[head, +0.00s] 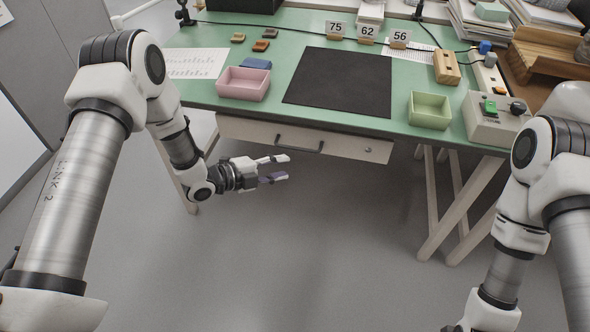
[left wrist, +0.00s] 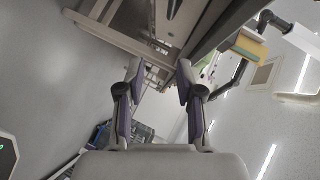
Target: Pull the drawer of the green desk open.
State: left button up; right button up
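The green desk (head: 203,92) stands ahead of me. Its pale drawer (head: 345,147) sits under the top and looks shut, its front about flush with the desk. A dark bar handle (head: 299,145) is on the drawer front. My left gripper (head: 284,168) is open and empty, below and slightly left of the handle and apart from it. In the left wrist view its two fingers (left wrist: 159,72) are spread with nothing between them. A pale panel with a dark strip shows at the top there, probably the drawer front. My right gripper is outside the views; only the right arm shows.
On the desk are a pink tray (head: 243,84), a black mat (head: 341,82), a green tray (head: 430,110) and a control box (head: 494,122) with a green button. Trestle legs (head: 464,208) stand at the right. The floor (head: 330,260) before the drawer is clear.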

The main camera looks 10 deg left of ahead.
pick_arm(q)
jog(key=m+t+h+b, duration=0.1)
jog(key=m+b, duration=0.1)
jog(key=b, duration=0.5)
send_near(295, 149)
jog(key=w+d+f, duration=0.1)
jog(key=w+f, duration=0.1)
jog(key=shift+t, duration=0.3)
jog(key=x, duration=0.2)
jog(key=b+x, duration=0.1)
jog(key=x, duration=0.2)
jog(key=r+x, duration=0.1)
jog(key=x, duration=0.2)
jog(key=shift+s+d+r+b, duration=0.1)
jog(key=shift+s+d+b, duration=0.05)
jog(key=shift+b, duration=0.2)
grip_shut()
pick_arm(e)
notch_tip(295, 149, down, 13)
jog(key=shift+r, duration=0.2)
